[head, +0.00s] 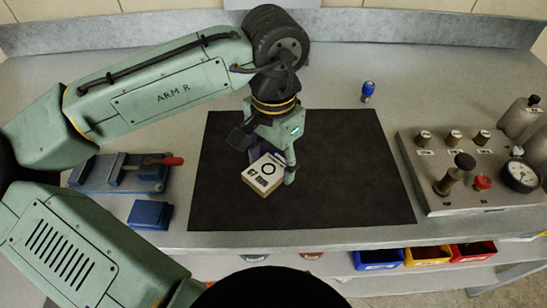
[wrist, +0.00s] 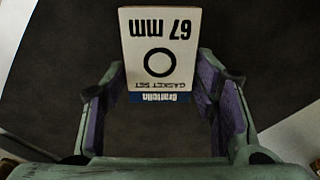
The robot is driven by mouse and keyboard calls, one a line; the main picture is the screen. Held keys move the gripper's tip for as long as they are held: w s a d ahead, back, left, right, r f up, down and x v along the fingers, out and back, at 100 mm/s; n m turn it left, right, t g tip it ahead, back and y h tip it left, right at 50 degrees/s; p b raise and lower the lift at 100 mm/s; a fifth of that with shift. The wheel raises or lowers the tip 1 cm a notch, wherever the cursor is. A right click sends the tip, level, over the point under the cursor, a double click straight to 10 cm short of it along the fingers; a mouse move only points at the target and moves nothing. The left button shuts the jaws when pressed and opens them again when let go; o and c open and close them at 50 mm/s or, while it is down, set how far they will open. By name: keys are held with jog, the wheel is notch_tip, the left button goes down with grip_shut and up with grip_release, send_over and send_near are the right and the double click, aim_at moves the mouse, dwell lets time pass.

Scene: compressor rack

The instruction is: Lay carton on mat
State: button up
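The carton (head: 265,174) is a small box with a white top, a black ring and "67 mm" lettering. It appears to rest flat on the black mat (head: 350,180), left of the mat's middle. My gripper (head: 270,163) is just above and behind it, pointing down. In the wrist view, the near end of the carton (wrist: 160,60) lies between the fingertips of my gripper (wrist: 160,72), with narrow gaps showing at both sides. The fingers are spread and hold nothing. The carton's underside is hidden.
A blue-grey vise (head: 115,175) with a red handle and a blue block (head: 150,215) stand left of the mat. A gauge and valve panel (head: 470,170) is at the right. A small blue-topped item (head: 367,91) stands behind the mat. Coloured bins (head: 425,256) sit below the front edge.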

aim_at(274, 165)
jog(key=o, duration=0.3)
jog(key=shift+r, duration=0.15)
notch_tip(274, 165, up, 12)
dwell(0.5)
jog(key=shift+s, duration=0.1)
